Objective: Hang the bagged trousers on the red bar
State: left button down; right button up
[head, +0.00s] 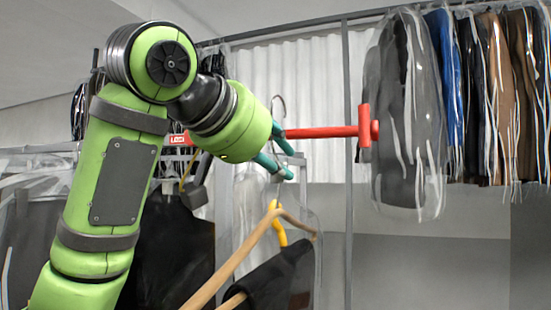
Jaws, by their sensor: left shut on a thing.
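The red bar (318,132) runs across the middle of the head view to a red end piece at its right end. Its left part passes behind my left arm. My left gripper (287,161), with teal fingers, is in front of the bar and shut on the hanger of the bagged trousers. A thin metal hook (279,104) rises above the fingers, overlapping the bar's line; I cannot tell whether it touches the bar. Below hangs a wooden hanger (238,260) with dark trousers (278,278) in clear film, tilted. My right gripper is not in view.
Bagged garments hang on a rail at the right, the nearest a grey one (403,110) close to the bar's end piece. A black garment (165,245) hangs behind my arm. A thin grey post (347,220) stands behind the bar. The lower right is open.

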pick_arm(q)
jog(key=shift+s+a+r, duration=0.1)
jog(key=shift+s+r, duration=0.15)
jog(key=shift+s, duration=0.25)
jog(key=shift+w+d+f, duration=0.1)
jog(key=shift+w+d, duration=0.1)
jog(key=shift+w, duration=0.5)
jog(key=shift+w+d+n+y, duration=0.15)
jog(key=shift+w+n+y, duration=0.15)
jog(key=shift+n, duration=0.2)
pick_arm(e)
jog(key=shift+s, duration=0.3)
pick_arm(q)
jog(key=shift+w+a, duration=0.2)
jog(key=shift+a, duration=0.1)
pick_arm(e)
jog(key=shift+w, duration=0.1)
pick_arm(q)
jog(key=shift+w, duration=0.15)
jog(key=shift+w+d, duration=0.3)
jog(key=shift+w, duration=0.6)
jog(key=shift+w+d, duration=0.35)
jog(key=shift+w, duration=0.6)
jog(key=shift+w+d, duration=0.3)
jog(key=shift+w, duration=0.6)
